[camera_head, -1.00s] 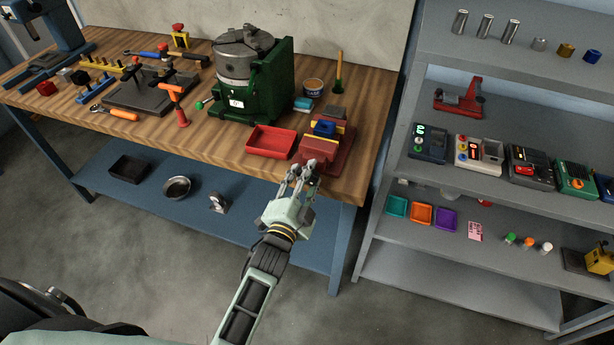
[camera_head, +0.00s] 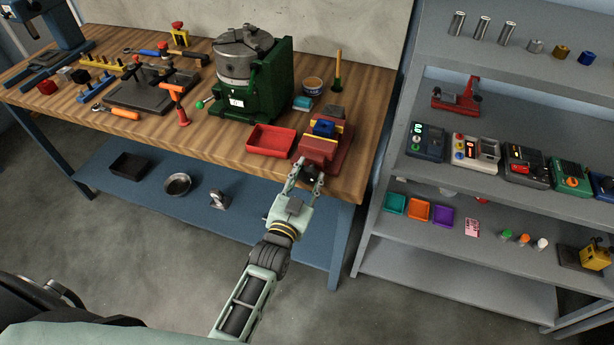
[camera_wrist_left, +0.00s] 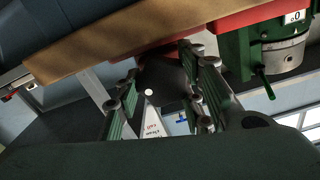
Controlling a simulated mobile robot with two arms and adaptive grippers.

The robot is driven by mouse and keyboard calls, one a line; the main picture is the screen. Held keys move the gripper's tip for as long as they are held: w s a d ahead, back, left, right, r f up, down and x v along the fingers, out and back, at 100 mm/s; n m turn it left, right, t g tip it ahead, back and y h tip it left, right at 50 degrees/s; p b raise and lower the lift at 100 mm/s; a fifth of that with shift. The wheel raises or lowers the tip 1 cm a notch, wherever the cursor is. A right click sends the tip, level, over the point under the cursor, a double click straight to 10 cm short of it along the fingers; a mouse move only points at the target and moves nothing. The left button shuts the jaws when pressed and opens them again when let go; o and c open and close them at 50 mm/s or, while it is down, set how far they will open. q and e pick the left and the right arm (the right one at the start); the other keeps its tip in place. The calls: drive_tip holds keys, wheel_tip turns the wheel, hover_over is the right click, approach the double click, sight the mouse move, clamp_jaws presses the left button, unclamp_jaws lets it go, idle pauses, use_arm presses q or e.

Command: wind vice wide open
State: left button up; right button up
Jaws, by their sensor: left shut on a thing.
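The red vice (camera_head: 326,158) is at the front right of the wooden bench. A blue block (camera_head: 324,128) sits at its yellow jaw edges; whether they touch it is too small to tell. My left gripper (camera_head: 307,176) is at the vice's front end, by the bench edge. It is shut on a dark part at the vice front, seemingly the handle hub. In the left wrist view, the fingers (camera_wrist_left: 163,92) stand on both sides of this dark handle hub (camera_wrist_left: 163,76), which partly hides behind them. My right gripper is not in view.
A red tray (camera_head: 270,140) lies just left of the vice. Behind it stands a green machine (camera_head: 262,92) with a grey chuck. A grey shelf (camera_head: 390,240) stands to the right.

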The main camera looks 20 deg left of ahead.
use_arm(q)
drive_tip(key=shift+d+f, duration=0.1)
drive_tip(key=shift+f, duration=0.05)
idle(0.3)
drive_tip(key=o, duration=1.1)
drive_tip(key=shift+w, duration=0.1)
drive_tip(key=s, duration=1.2)
drive_tip(key=shift+a, duration=0.2)
